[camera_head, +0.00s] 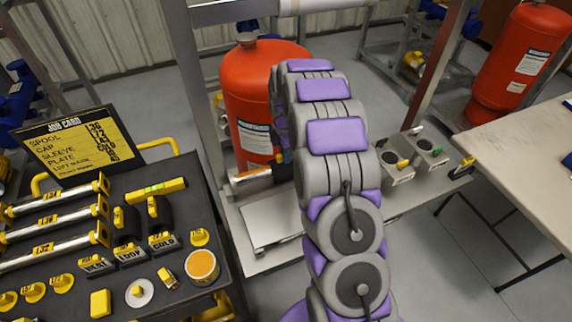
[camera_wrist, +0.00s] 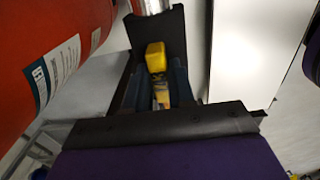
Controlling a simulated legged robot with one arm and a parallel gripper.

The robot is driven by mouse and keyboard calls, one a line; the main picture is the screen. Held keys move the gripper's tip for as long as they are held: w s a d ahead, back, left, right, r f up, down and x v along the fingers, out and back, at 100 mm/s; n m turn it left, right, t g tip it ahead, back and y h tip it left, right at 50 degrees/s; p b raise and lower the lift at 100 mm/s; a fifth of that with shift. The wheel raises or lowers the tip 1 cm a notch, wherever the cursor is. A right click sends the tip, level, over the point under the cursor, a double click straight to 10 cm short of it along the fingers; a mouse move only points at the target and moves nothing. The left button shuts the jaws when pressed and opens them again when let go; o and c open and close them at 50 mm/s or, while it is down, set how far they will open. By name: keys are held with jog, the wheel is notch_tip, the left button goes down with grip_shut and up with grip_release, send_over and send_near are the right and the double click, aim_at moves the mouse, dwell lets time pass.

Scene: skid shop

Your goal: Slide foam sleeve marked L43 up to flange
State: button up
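A dark sleeve-like piece (camera_wrist: 144,36) is in the wrist view, at the end of a bright metal pipe (camera_wrist: 151,5). I cannot read any L43 mark on it. A yellow block (camera_wrist: 155,57) and a smaller yellow tag sit below it, between the dark blue fingers of my gripper (camera_wrist: 158,92). Whether the fingers press on anything is unclear. My arm hides most of my gripper there. I cannot make out a flange for certain.
The red tank (camera_head: 262,85) stands close behind the pipe. A black cart (camera_head: 75,285) with labelled spools, yellow parts and the job card (camera_head: 80,147) is at left. A grey shelf (camera_head: 272,222) lies below. A pale table (camera_head: 525,140) is at right.

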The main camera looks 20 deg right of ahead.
aim_at(275, 162)
jog(key=shift+c, duration=1.3)
jog(key=shift+a, duration=0.2)
jog(key=shift+a+p, duration=0.5)
jog(key=shift+a, duration=1.05)
jog(key=shift+a, duration=0.1)
jog(key=shift+a+p, duration=0.5)
jog(key=shift+a, duration=1.15)
jog(key=shift+a+p, duration=0.5)
jog(key=shift+a, duration=1.3)
jog(key=shift+a, duration=0.85)
